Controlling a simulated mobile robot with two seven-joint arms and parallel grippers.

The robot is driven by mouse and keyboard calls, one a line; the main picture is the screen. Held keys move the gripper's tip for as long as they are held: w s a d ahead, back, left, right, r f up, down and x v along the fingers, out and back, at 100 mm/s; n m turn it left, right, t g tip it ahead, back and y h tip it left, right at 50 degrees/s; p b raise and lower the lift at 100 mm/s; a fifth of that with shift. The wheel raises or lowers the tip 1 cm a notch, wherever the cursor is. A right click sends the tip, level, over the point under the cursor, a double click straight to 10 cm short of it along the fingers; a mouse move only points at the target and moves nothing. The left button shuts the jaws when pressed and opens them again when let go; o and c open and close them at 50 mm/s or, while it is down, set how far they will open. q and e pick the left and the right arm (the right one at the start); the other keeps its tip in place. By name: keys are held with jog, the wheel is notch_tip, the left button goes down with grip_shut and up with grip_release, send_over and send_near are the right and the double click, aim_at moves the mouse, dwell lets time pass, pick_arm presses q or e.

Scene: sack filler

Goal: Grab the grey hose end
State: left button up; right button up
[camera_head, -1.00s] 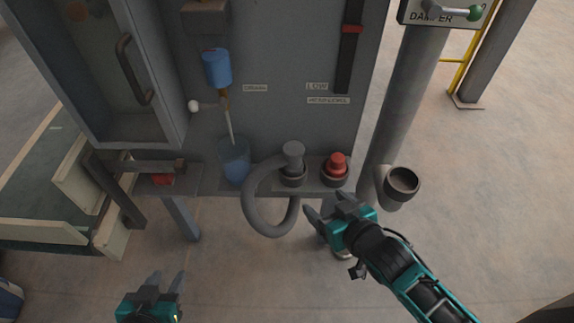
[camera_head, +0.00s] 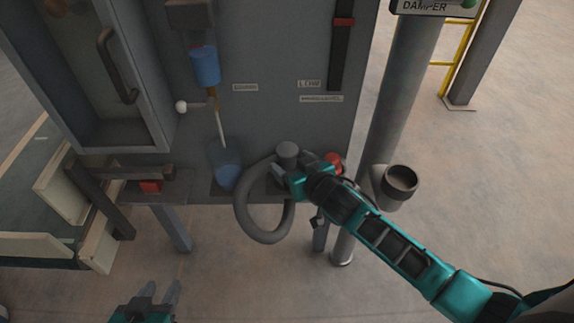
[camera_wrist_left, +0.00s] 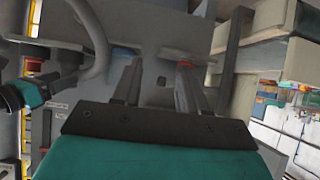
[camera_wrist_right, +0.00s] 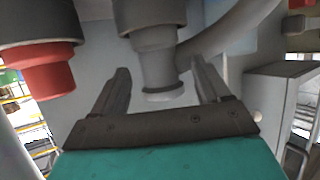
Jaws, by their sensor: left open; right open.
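The grey hose end (camera_head: 288,150) stands upright in its holder on the shelf of the grey cabinet, and the grey hose (camera_head: 243,215) loops down beside it. My right gripper (camera_head: 285,168) is right at the hose end and partly hides it. In the right wrist view the hose end (camera_wrist_right: 158,72) lies between the spread fingers of the right gripper (camera_wrist_right: 160,80), with gaps on both sides. My left gripper (camera_head: 159,292) is open and empty, low at the left, well away from the hose; its fingers (camera_wrist_left: 155,75) also show in the left wrist view.
A red plug (camera_head: 333,161) sits just right of the hose end, partly behind my right arm; it also shows in the right wrist view (camera_wrist_right: 40,72). A clear blue cup (camera_head: 227,172) stands left. An open grey pipe mouth (camera_head: 401,180) is at the right.

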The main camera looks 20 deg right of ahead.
aim_at(291, 163)
jog(key=x, duration=0.2)
jog(key=shift+w+f, duration=0.3)
jog(key=shift+w+b, duration=0.3)
jog(key=shift+w, duration=0.05)
jog(key=c, duration=1.1)
